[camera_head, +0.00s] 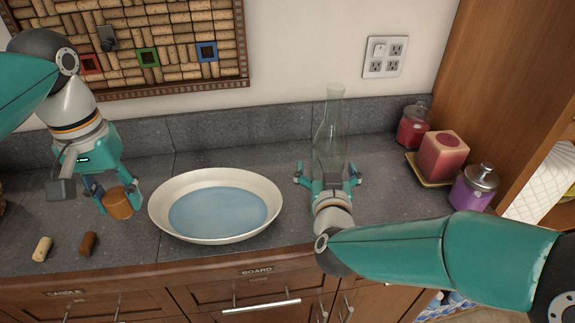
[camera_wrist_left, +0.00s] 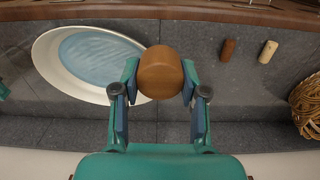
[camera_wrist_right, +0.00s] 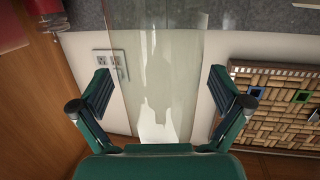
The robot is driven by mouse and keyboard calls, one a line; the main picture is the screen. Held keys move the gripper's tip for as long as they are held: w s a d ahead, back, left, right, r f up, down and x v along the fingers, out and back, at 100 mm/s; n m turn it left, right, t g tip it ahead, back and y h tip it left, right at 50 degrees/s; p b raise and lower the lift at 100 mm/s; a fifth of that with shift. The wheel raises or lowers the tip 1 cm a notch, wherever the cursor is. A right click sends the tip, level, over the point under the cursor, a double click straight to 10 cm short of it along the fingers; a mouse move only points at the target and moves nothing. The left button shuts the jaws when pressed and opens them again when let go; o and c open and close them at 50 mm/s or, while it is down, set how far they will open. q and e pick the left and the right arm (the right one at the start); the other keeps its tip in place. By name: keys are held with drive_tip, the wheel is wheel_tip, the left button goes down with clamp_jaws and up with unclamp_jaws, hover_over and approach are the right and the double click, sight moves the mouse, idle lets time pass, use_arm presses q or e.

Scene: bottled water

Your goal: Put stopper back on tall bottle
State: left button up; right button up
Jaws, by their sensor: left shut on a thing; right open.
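The tall clear glass bottle (camera_head: 331,125) stands upright on the counter at the back, right of centre. My right gripper (camera_head: 329,178) is open, its fingers on either side of the bottle's lower part. In the right wrist view the glass bottle (camera_wrist_right: 160,75) lies between the open fingers (camera_wrist_right: 155,98), with gaps on both sides. A brown wooden stopper (camera_head: 117,204) is held by my left gripper (camera_head: 112,200), left of the white bowl. In the left wrist view the stopper (camera_wrist_left: 160,72) sits between the left fingertips (camera_wrist_left: 159,82).
A white bowl of water (camera_head: 272,205) stands between the grippers. A light cork (camera_head: 42,249) and a dark cork (camera_head: 88,243) lie at the left front. A red jar (camera_head: 413,127), a candle (camera_head: 443,156) and a purple jar (camera_head: 473,188) stand right of the bottle. A wicker basket (camera_wrist_left: 307,105) is beyond the corks.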

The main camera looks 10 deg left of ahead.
sight(336, 86)
drive_tip(key=shift+r, duration=0.1)
drive_tip(key=c, duration=1.7)
drive_tip(key=shift+o, duration=0.2)
